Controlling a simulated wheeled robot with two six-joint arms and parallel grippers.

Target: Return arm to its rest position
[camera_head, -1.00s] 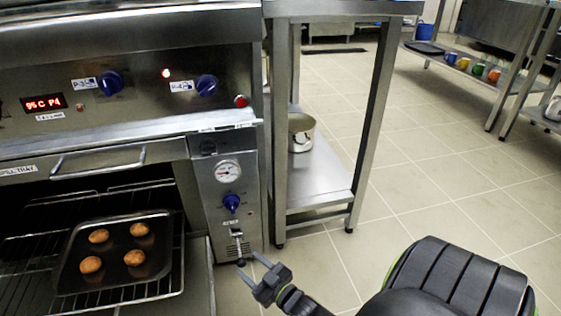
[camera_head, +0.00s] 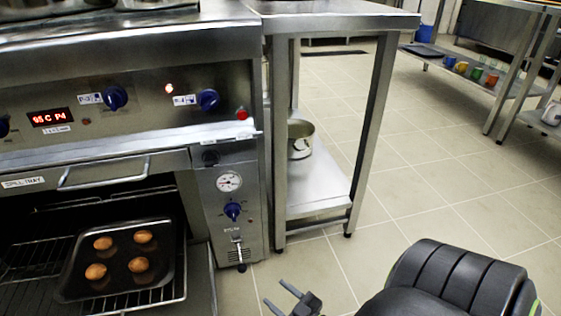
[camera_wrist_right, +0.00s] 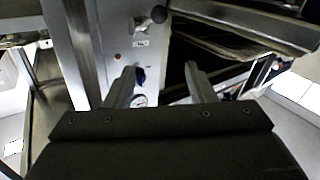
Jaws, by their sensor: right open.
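My right gripper (camera_head: 283,298) is low in the head view, over the tiled floor and to the right of the oven. Its two fingers are apart with nothing between them. In the right wrist view the open fingers (camera_wrist_right: 160,85) point toward the oven's control column, with a blue knob (camera_wrist_right: 140,76) and a gauge showing between and behind them. They look clear of the oven. Most of my right arm is cut off at the lower edge of the head view. My left gripper does not show.
The open oven (camera_head: 225,178) at left holds a dark tray (camera_head: 118,275) with several brown buns on a wire rack. A steel table (camera_head: 340,18) stands beside it, with a pot (camera_head: 299,140) on its lower shelf. Mugs (camera_head: 476,73) sit on a far shelf. Tiled floor at right is clear.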

